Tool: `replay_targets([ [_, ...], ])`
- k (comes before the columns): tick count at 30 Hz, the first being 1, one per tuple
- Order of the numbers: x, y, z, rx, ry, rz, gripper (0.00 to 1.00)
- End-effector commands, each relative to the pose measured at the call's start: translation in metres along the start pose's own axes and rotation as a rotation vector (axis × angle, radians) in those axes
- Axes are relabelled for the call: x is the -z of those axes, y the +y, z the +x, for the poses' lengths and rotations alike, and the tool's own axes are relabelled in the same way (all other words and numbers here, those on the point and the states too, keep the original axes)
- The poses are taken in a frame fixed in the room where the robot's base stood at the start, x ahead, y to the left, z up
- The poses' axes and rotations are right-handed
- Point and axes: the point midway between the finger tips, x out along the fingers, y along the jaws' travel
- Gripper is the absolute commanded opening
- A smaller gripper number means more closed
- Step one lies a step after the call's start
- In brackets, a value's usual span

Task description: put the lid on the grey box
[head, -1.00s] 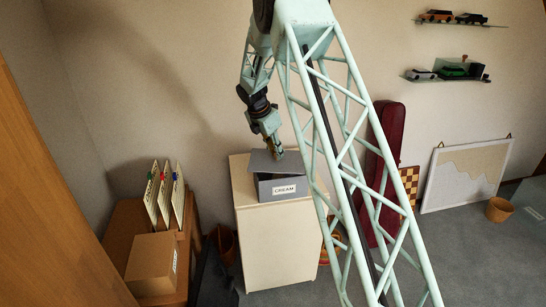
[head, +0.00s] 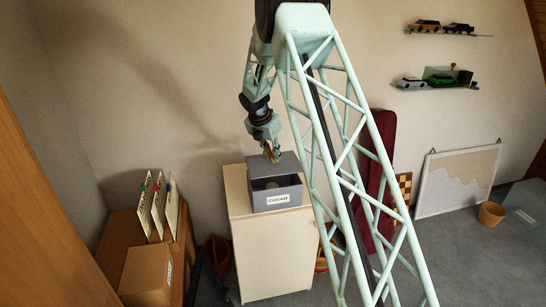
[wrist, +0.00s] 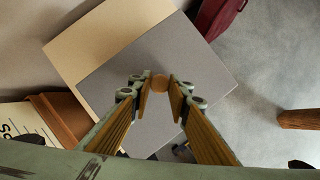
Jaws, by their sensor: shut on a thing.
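The grey box (head: 289,199), labelled CREAM, stands on the pale cabinet with its opening showing in the head view and a pale round thing inside. The lid (head: 288,163) is a flat grey panel above and behind the opening, apart from the box's front rim. In the wrist view the lid (wrist: 190,60) fills the middle and hides the box. My gripper (head: 271,154) is shut on the lid's round brown knob (wrist: 160,83), which sits between the fingertips (wrist: 160,86).
The pale cabinet (head: 275,255) bears the box. A brown desk at the left holds upright files (head: 158,207) and a cardboard box (head: 146,274). A dark red case (head: 383,135) leans on the wall behind my lattice arm link. Shelves with toy cars hang at upper right.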

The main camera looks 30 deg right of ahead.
Motion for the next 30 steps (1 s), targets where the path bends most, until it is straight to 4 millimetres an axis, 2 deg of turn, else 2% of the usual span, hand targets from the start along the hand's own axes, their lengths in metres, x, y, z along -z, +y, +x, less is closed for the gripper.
replay_targets([
  [8, 0.000, 0.000, 0.000, 0.001, -0.002, -0.001, 0.00],
  [30, 0.016, 0.000, 0.040, 0.001, -0.002, 0.000, 0.00],
])
